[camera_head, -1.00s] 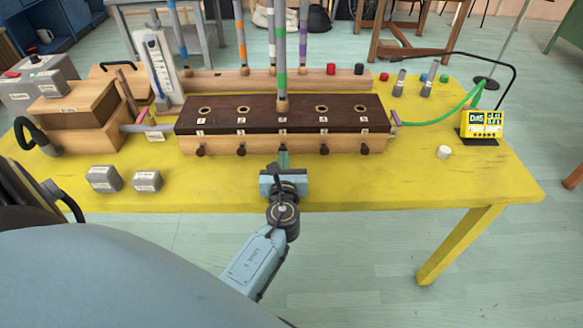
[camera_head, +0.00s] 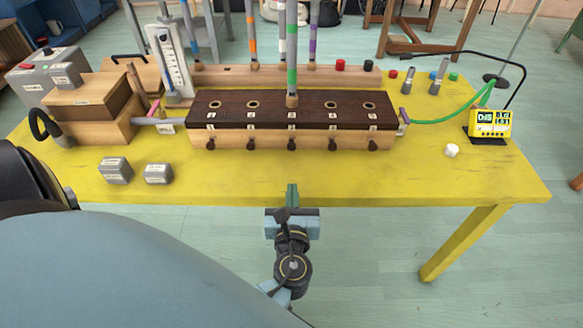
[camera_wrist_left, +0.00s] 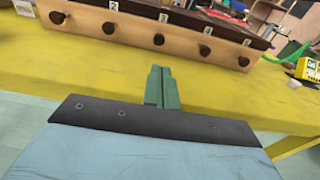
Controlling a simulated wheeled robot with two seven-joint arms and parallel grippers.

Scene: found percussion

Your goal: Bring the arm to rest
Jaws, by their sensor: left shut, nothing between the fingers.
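My left gripper (camera_head: 292,190) is in front of the yellow table's near edge, below the middle of the long wooden box. Its green fingers are shut together with nothing between them. The left wrist view shows the same closed fingers (camera_wrist_left: 161,86) pointing toward the box front, apart from it. The long box (camera_head: 290,140) has a dark top with several numbered holes and a row of dark knobs along its front. A green-banded tube (camera_head: 292,60) stands upright over the middle hole. My right gripper is not in view.
The yellow table (camera_head: 390,180) has a clear strip along its front. Two small grey blocks (camera_head: 115,171) (camera_head: 158,173) lie at the left front. A white knob-like piece (camera_head: 452,150) and a yellow display device (camera_head: 489,124) are at the right. Wooden boxes (camera_head: 92,105) stand at the left.

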